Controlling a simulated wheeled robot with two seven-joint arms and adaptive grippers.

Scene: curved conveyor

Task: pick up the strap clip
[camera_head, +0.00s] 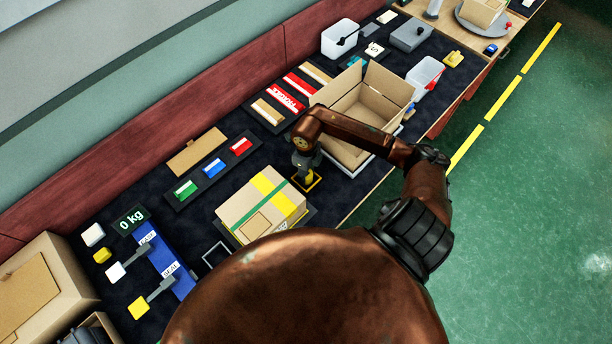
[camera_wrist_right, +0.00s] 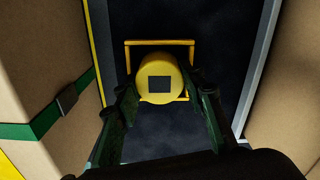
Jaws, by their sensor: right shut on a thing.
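The strap clip (camera_wrist_right: 160,82) appears to be the yellow round-topped piece with a dark square on its face, in the right wrist view. My right gripper (camera_wrist_right: 160,105) is shut on it, with one finger on each side. A thin yellow square outline (camera_wrist_right: 160,43) shows behind the clip. In the head view my right gripper (camera_head: 307,172) points down beside the strapped carton, and some yellow (camera_head: 309,183) shows beneath it. I cannot tell whether the clip is clear of the table. My left gripper is not in view.
The closed carton (camera_head: 262,204) with a green strap stands just left of the gripper. A dark buckle (camera_wrist_right: 67,98) sits on that strap. An open carton (camera_head: 362,106) stands to the right and behind. A blue scale (camera_head: 165,262) is at the left.

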